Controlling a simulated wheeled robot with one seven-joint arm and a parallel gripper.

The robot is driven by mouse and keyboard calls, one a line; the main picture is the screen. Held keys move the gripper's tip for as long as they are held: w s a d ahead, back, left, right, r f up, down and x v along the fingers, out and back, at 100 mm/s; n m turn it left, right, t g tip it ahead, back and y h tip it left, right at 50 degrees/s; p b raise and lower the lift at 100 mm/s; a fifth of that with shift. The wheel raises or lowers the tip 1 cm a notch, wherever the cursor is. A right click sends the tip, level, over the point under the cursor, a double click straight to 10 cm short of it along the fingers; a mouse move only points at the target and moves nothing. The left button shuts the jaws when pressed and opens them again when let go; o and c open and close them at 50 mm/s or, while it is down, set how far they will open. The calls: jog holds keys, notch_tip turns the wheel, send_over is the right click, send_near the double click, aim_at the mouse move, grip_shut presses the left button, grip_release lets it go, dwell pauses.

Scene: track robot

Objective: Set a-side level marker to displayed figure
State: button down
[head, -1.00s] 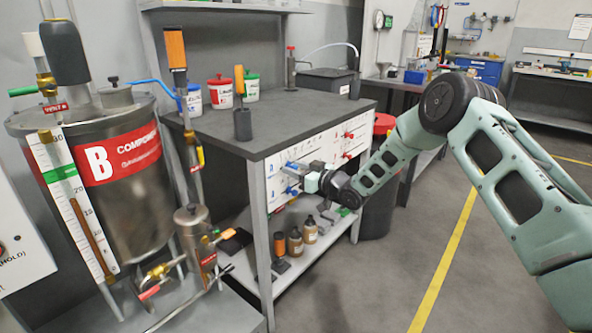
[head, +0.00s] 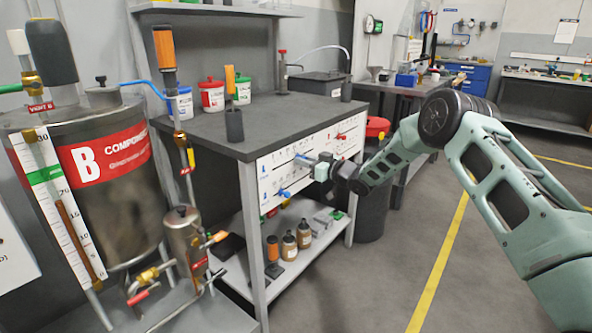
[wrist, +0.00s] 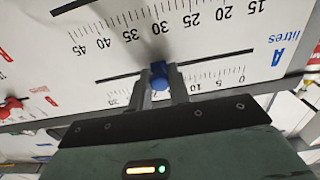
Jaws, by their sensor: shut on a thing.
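The white panel (head: 272,168) on the bench front carries printed scales and sliding knobs. In the wrist view the scale panel (wrist: 205,42) appears upside down, with "A litres" in blue at right. A blue marker knob (wrist: 158,70) stands in a dark slot between two rows of figures. My gripper (wrist: 160,85) is shut on this knob, its fingers on either side; their shadow and the fingers cover some figures. Another blue knob (head: 283,193) sits lower on the panel.
Red knobs sit on the panel's right part, one of them showing as a red knob (head: 340,137). A steel tank labelled B (head: 110,165) with a tall gauge (head: 60,200) stands at left. Bottles (head: 289,245) are on the shelf below. Floor is clear at right.

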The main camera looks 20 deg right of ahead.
jog(key=shift+w+d, duration=0.1)
jog(key=c, duration=1.3)
grip_release()
jog(key=p+v, duration=0.1)
jog(key=v, duration=1.6)
jog(key=shift+s+d, duration=0.1)
jog(key=shift+s, duration=0.1)
